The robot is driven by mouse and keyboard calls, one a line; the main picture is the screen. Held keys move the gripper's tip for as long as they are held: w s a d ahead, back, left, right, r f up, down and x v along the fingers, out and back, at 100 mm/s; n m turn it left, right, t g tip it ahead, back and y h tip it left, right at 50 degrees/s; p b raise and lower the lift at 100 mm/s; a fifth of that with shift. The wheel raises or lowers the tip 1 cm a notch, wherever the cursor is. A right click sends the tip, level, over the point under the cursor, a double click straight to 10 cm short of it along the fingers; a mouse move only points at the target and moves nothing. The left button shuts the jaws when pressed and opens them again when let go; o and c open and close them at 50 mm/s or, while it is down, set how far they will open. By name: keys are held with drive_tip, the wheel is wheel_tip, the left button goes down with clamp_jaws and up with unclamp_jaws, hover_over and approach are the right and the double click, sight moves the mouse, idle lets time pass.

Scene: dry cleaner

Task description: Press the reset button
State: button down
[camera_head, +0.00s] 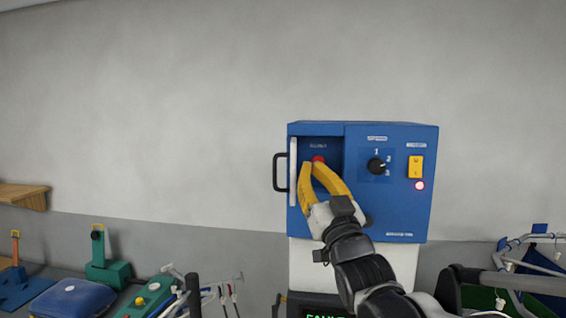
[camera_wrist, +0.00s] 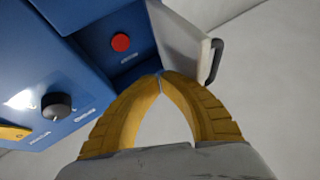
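The reset button (camera_wrist: 121,42) is a round red button inside a recessed compartment of the blue control box (camera_head: 395,215). In the head view the red button (camera_head: 318,159) shows just above my fingertips, under a small label. The compartment's door (camera_head: 293,185) stands open on the left, with a black handle (camera_head: 279,172). My gripper (camera_head: 313,165) has two yellow fingers with their tips together and nothing seen between them. In the wrist view my gripper (camera_wrist: 160,76) points at the compartment, its tips below and right of the button. I cannot tell exactly how far they are from it.
The box's front has a black rotary knob (camera_head: 377,166), a yellow switch (camera_head: 416,167) and a lit round lamp (camera_head: 420,186). Hangers (camera_head: 515,262) stand at the right. The wall above is clear.

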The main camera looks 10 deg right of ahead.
drive_tip(key=b, duration=0.2)
approach(309, 153)
wheel_tip(309, 153, up, 3)
drive_tip(key=w+a, duration=0.1)
drive_tip(key=w, duration=0.2)
drive_tip(key=shift+w+d+r, duration=0.1)
drive_tip(key=shift+w+d, duration=0.05)
drive_tip(key=shift+w, duration=0.45)
idle(0.9)
drive_tip(key=shift+w+d, duration=0.1)
drive_tip(key=shift+w, duration=0.35)
drive_tip(key=shift+w+d+r, duration=0.1)
drive_tip(key=shift+w, duration=0.25)
idle(1.3)
drive_tip(key=shift+s+f, duration=0.2)
drive_tip(key=shift+s+d, duration=0.1)
drive_tip(key=shift+s, duration=0.35)
